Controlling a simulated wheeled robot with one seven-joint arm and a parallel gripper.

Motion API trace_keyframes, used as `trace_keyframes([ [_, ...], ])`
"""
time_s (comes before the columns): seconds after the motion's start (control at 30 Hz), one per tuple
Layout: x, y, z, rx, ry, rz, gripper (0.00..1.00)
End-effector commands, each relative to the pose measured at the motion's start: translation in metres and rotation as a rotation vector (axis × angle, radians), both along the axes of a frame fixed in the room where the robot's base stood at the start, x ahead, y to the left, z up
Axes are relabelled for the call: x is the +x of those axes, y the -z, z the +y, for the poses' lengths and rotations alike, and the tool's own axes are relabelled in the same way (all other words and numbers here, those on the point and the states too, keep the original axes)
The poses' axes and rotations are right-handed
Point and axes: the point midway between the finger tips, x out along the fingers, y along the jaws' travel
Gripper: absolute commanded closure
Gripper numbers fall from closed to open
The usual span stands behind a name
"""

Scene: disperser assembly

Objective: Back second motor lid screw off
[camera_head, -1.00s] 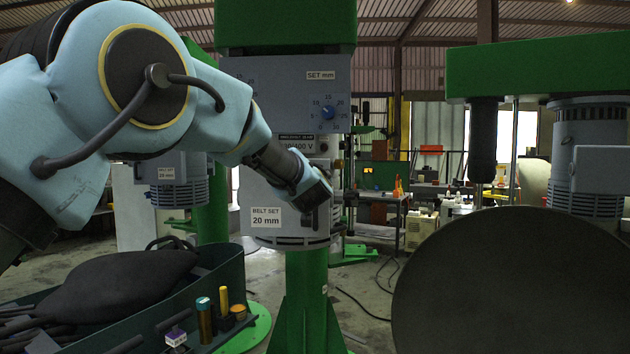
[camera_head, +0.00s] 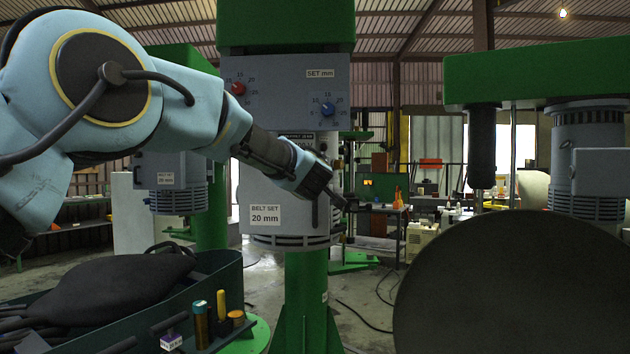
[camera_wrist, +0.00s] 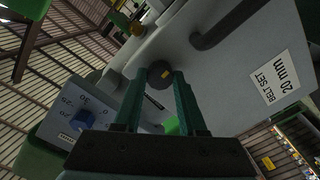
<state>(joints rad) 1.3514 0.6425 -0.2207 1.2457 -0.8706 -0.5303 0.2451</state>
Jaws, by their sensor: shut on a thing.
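The motor housing (camera_head: 270,238) is grey, with a "BELT SET 20 mm" label, on a green column. It also fills the upper right of the wrist view (camera_wrist: 235,75). A dark round screw knob (camera_wrist: 160,75) with a small yellow mark sits between my fingertips by the housing. My gripper (camera_wrist: 158,88) has two green fingers shut on it. In the head view my gripper (camera_head: 340,203) is at the right side of the motor, and the screw is too small to make out there. Whether the screw is still in its hole, I cannot tell.
A control panel above has a red dial (camera_head: 238,88) and a blue dial (camera_head: 327,109). A dark bent handle (camera_wrist: 225,25) stands out from the housing near my fingers. A large dark disc (camera_head: 510,285) fills the lower right.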

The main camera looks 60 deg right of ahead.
Motion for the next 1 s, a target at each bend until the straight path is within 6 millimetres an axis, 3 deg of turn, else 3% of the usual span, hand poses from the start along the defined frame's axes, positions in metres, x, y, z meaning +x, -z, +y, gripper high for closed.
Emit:
trace_keyframes([
  [0.6, 0.0009, 0.0018, 0.0001, -0.248, -0.001, 0.52, 1.0],
  [1.0, 0.001, 0.0004, 0.0, -0.355, -0.002, 0.744, 1.0],
])
